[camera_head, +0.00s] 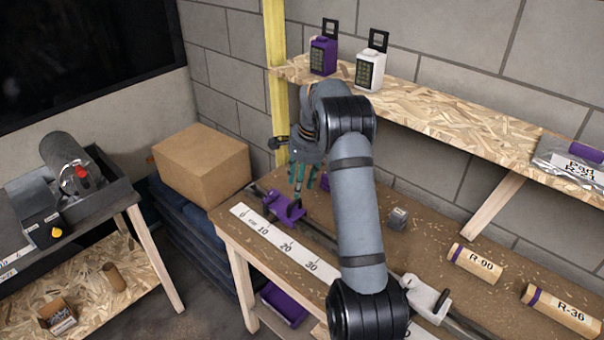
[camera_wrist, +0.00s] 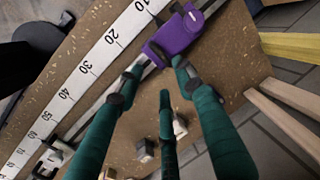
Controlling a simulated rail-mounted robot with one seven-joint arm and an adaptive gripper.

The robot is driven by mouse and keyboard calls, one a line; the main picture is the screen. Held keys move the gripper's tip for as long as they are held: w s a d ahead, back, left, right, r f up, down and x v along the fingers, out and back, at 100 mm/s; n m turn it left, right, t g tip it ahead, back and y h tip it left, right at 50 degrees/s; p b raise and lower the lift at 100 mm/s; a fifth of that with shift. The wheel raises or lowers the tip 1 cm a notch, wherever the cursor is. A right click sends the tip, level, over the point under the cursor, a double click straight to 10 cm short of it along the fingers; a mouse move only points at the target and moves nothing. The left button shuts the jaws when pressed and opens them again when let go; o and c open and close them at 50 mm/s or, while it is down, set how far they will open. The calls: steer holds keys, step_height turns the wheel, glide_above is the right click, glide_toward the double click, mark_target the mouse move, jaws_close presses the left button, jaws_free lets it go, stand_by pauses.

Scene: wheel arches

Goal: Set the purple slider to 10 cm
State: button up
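The purple slider (camera_head: 289,208) sits on a dark rail beside a white ruler strip (camera_head: 290,249) on the workbench. In the wrist view the slider (camera_wrist: 180,36) lies roughly across from the 10 mark; its exact reading is not clear. My gripper (camera_head: 306,178) is above the slider, partly hidden by my arm in the head view. In the wrist view its teal fingers (camera_wrist: 158,66) are spread, with two tips close to the slider's near side and the third finger apart. I cannot tell whether they touch it.
A white slider (camera_head: 426,298) is farther down the rail. A small grey block (camera_head: 397,219) and labelled tubes (camera_head: 475,263) lie on the bench. A shelf (camera_head: 440,112) holding a purple device (camera_head: 323,56) and a white one (camera_head: 370,71) is behind. A cardboard box (camera_head: 201,162) stands left.

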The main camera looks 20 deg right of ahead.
step_height(320, 180, up, 4)
steer(key=r, duration=0.1)
glide_above(296, 203)
steer(key=s+d, duration=0.1)
steer(key=s, duration=0.2)
steer(key=shift+w+f, duration=0.2)
steer(key=shift+f, duration=0.05)
steer(key=f, duration=0.4)
steer(key=w+f, duration=0.1)
steer(key=f, duration=0.2)
steer(key=w+a+f, duration=0.1)
steer(key=f, duration=0.3)
steer(key=shift+f, duration=0.35)
steer(key=shift+d+f, duration=0.1)
steer(key=shift+f, duration=0.05)
steer(key=shift+s, duration=0.3)
steer(key=shift+w, duration=0.1)
steer(key=shift+d, duration=0.1)
